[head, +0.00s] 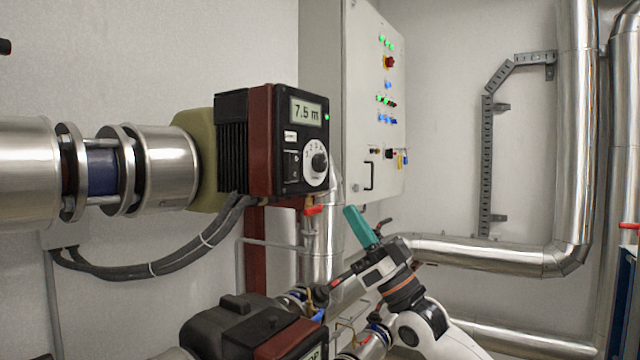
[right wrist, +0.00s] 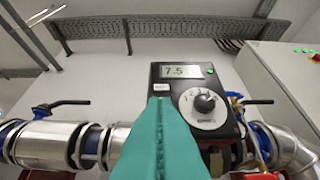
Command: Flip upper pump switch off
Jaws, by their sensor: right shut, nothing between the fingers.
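The upper pump (head: 262,142) has a dark red and black body, and its lit display (head: 306,111) reads 7.5 m. A small black switch (head: 291,163) sits on its front face, left of the round dial (head: 319,162). My right gripper (head: 352,212) has teal fingers, shut and empty, below and to the right of the pump face, apart from it in the head view. In the right wrist view the shut fingers (right wrist: 160,102) stand in front of the pump face (right wrist: 224,76), and they hide the switch area left of the dial (right wrist: 204,103). My left gripper is not in view.
A lower pump (head: 238,328) sits at the bottom of the head view. A grey control cabinet (head: 358,90) with lit lamps stands behind on the right. Silver pipes (head: 480,252) and a red-handled valve (head: 314,210) are near my right arm. Black cables (head: 150,268) hang below the pump.

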